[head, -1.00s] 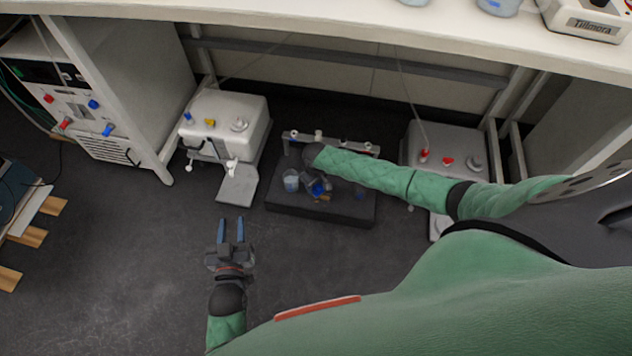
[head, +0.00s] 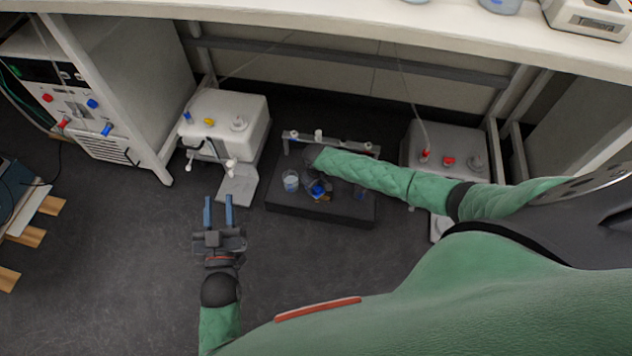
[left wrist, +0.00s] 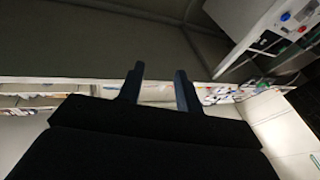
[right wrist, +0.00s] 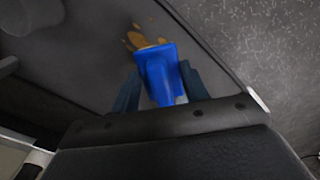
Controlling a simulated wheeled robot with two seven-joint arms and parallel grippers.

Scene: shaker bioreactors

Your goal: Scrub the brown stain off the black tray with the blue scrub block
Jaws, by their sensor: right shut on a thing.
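The black tray (head: 285,201) stands on the floor under the bench. The brown stain (right wrist: 144,36) shows on its surface in the right wrist view, partly hidden by the blue scrub block (right wrist: 160,74). My right gripper (right wrist: 158,88) is shut on the block, whose far end is over or at the stain's near edge; I cannot tell if it touches the tray. In the head view my right gripper (head: 317,187) is over the middle of the tray, partly hidden by its arm. My left gripper (head: 218,205) is open and empty, left of the tray.
A clear cup (head: 291,181) stands on the tray's left part, close to my right gripper. A rail (head: 332,142) with white knobs runs along the tray's back. White machines stand to the left (head: 229,120) and right (head: 446,150). The floor in front is clear.

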